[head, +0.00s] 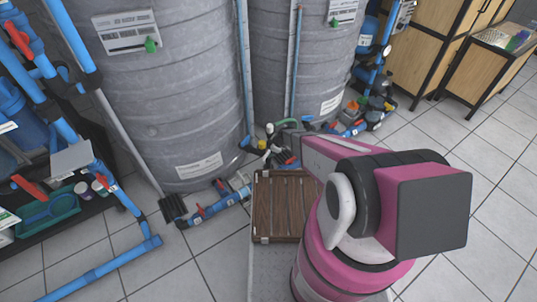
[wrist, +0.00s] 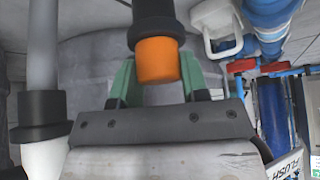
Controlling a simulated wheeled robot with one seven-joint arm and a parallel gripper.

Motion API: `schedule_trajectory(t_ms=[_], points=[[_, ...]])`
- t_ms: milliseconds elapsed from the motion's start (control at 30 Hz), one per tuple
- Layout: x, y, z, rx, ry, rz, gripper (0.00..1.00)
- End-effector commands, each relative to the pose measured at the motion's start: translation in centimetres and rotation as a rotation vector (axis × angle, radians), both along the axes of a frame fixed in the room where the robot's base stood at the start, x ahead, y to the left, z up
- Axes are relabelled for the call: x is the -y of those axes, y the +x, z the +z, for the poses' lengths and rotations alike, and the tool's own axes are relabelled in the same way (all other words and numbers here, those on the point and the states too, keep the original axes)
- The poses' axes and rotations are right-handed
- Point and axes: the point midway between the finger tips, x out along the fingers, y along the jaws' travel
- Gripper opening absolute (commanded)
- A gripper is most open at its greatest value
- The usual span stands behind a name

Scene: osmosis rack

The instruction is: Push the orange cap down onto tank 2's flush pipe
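The orange cap (wrist: 158,60) is at the top middle of the wrist view, right up against a black fitting (wrist: 152,20). I cannot tell how far the cap sits on it. My gripper (wrist: 158,74) has its two green fingers on either side of the cap, close against its edges, so it looks shut on the cap. In the head view my gripper (head: 275,128) is small and partly hidden, low between the two grey tanks, left tank (head: 170,90) and right tank (head: 300,60). The cap is not clear there.
A grey pipe with a black collar (wrist: 38,110) stands at the left of the wrist view. Blue pipes with red valves (wrist: 255,65) are at the right. A wooden slatted platform (head: 285,205) lies below my arm. Tiled floor (head: 480,200) is clear at the right.

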Motion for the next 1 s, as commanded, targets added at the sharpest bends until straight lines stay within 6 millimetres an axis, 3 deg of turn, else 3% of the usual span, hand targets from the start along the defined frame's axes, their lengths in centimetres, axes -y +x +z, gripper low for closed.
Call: schedule_trajectory(t_ms=[367,567,833,1000], points=[[0.0,0.0,0.7,0.001,0.000,0.001,0.20],[0.0,-0.2,3.2,0.001,0.000,0.002,0.20],[0.0,-0.2,8.3,0.001,0.000,0.000,0.20],[0.0,-0.1,9.9,0.000,0.000,0.000,0.20]])
